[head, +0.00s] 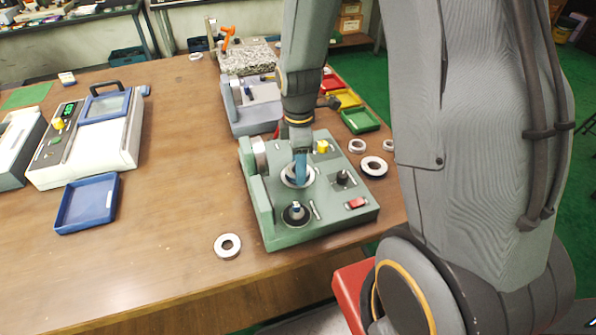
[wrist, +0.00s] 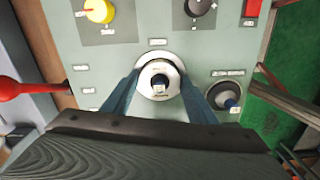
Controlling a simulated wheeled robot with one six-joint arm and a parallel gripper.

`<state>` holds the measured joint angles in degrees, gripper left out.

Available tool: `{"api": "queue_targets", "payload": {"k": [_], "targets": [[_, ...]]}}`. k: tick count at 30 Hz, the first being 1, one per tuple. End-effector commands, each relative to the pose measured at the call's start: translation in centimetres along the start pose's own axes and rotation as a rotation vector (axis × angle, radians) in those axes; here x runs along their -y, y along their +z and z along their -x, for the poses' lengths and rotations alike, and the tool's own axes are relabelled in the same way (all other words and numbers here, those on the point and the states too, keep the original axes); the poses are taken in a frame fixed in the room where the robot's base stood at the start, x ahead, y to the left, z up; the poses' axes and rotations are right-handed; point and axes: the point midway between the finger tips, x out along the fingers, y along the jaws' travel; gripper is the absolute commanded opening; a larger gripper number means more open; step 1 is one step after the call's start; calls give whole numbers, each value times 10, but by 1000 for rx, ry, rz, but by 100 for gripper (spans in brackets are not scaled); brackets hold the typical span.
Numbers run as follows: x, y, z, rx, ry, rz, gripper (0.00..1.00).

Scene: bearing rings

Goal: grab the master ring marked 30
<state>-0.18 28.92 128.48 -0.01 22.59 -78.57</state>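A pale metal ring (wrist: 146,85) sits around a post with a small tag on the green machine (head: 275,228); it also shows in the head view (head: 287,181). No number is readable on it. My gripper (wrist: 159,82) points down over the machine, its blue fingers on either side of this ring, also in the head view (head: 300,168). The fingertips look close to the ring's edges; I cannot tell whether they touch it. Other rings lie on the table: one (head: 219,252) front left of the machine, and a larger one (head: 364,168) to its right. Their marks are unreadable.
A dark round post (wrist: 227,98) stands right of the ring on the machine, with knobs and a red switch (head: 356,203) nearby. A blue tray (head: 64,223) lies at left. Two small rings (head: 350,146) and coloured bins (head: 360,120) are at right. The table's left middle is clear.

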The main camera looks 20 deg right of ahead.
Motion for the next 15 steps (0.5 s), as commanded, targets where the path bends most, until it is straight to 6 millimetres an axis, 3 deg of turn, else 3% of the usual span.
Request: {"api": "queue_targets", "payload": {"k": [1, 6, 15], "targets": [[0, 0, 0, 0, 0, 0, 43], [0, 0, 0, 0, 0, 0, 15], [0, 0, 2, 0, 1, 0, 14]]}}
